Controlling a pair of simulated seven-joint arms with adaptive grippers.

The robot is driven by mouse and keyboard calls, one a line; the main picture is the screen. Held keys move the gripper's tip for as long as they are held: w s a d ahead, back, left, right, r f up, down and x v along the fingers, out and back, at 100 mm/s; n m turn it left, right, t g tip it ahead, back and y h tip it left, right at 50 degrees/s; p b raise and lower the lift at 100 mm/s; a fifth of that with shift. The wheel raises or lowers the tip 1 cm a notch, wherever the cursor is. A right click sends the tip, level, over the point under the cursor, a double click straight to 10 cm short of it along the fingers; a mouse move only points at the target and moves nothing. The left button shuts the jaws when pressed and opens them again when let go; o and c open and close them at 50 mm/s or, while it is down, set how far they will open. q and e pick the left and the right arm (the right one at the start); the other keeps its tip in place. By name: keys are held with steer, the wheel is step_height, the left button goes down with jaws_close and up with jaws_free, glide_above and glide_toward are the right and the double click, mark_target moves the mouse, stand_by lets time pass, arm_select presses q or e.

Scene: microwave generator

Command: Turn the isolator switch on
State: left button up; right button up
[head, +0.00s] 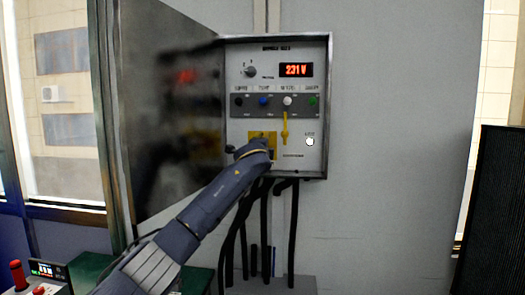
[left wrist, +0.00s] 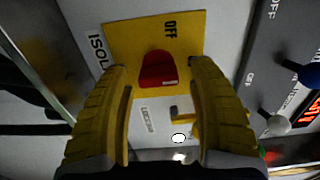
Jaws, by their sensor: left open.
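The isolator switch is a red knob (left wrist: 157,70) on a yellow plate (left wrist: 125,40) in the left wrist view. "OFF" is printed on the plate, and part of an "ISOL" label shows beside it. A pale mark sits at one end of the knob. My left gripper (left wrist: 158,74) is open, with its yellow fingers on either side of the knob; I cannot tell whether they touch it. In the head view my left arm hides the knob, and only the top of the yellow plate (head: 262,134) shows. My right gripper is in neither view.
The panel (head: 240,50) has a display (head: 296,70) reading 231 V, a rotary knob (head: 250,71), and a row of coloured toggles (head: 264,101). A yellow lever (head: 285,130) is right of the plate. The cabinet door (head: 170,100) stands open at left. Black cables (head: 292,220) hang below.

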arm_select(q)
steer(key=s+a, duration=0.1)
steer(key=s, duration=1)
steer(key=shift+s+a, duration=0.3)
steer(key=shift+a, duration=0.05)
